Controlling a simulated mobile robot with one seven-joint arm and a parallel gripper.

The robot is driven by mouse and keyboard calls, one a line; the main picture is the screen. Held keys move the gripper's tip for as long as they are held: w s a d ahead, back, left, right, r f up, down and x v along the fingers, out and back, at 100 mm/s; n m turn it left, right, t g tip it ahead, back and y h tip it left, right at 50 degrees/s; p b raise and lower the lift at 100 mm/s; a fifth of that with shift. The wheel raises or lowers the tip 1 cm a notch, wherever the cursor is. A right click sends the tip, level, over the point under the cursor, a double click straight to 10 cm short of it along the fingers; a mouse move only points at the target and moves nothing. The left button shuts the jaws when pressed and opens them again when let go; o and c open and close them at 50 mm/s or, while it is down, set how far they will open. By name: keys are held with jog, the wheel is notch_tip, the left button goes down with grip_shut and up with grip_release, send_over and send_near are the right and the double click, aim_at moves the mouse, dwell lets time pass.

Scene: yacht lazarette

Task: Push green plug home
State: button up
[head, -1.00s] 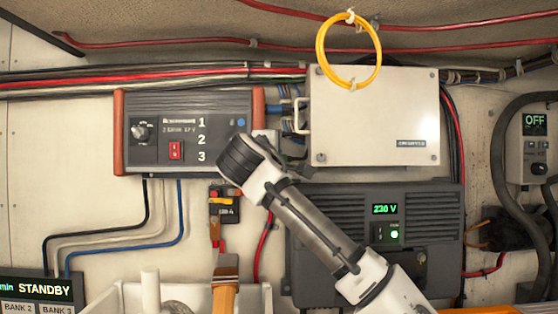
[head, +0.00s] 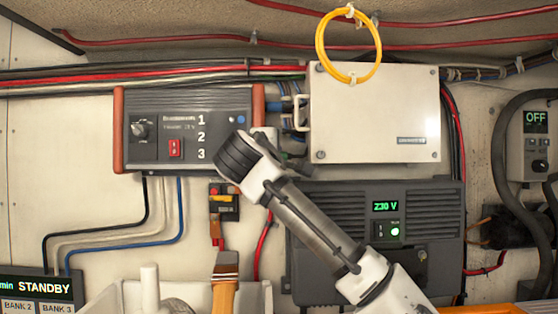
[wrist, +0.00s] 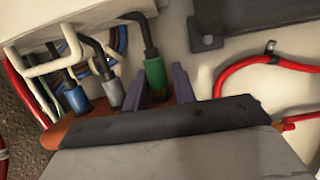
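The green plug (wrist: 155,75) shows in the wrist view, with a black cable leaving its top and a dark lower end facing the charger's orange-red side panel (wrist: 70,131). The purple fingers of my gripper (wrist: 163,88) stand on either side of the plug. They look apart, with a narrow gap at the right finger. My gripper's body hides the plug's seat, so its depth cannot be seen.
A blue plug (wrist: 76,97) and a grey plug (wrist: 110,92) sit left of the green one. A white box (head: 375,115) with a handle is close on the right. A dark 230 V unit (head: 330,240) is below. Red cable (wrist: 232,72) runs along the wall.

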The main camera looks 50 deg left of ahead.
jog(key=b+v, duration=0.2)
jog(key=v, duration=0.5)
jog(key=shift+d+r+b, duration=0.15)
jog(key=shift+d+b, duration=0.15)
jog(key=shift+b, duration=0.1)
dwell(0.5)
